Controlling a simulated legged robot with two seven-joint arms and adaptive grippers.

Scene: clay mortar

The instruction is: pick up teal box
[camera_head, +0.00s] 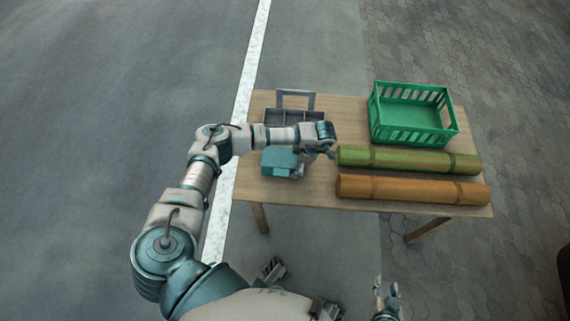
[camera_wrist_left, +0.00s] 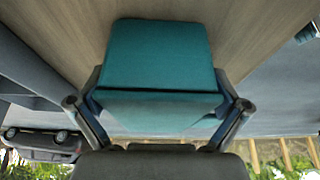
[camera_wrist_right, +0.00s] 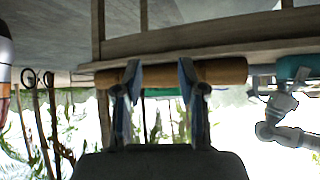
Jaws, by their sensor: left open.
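The teal box (camera_head: 278,162) sits on the table's left front part, in front of the grey tray. It fills the middle of the left wrist view (camera_wrist_left: 160,55). My left gripper (camera_head: 299,170) is at the box's right side, with its arm reaching over from the left. In the left wrist view its open fingers (camera_wrist_left: 158,95) stand on either side of the box's near end; I cannot tell whether they touch it. My right gripper (camera_head: 386,286) is open and empty, below and in front of the table.
On the wooden table (camera_head: 320,194) are a grey divided tray with a handle (camera_head: 296,101), a green crate (camera_head: 412,113), a green roll (camera_head: 408,160) and an orange-brown roll (camera_head: 412,190). The rolls lie right of my left gripper.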

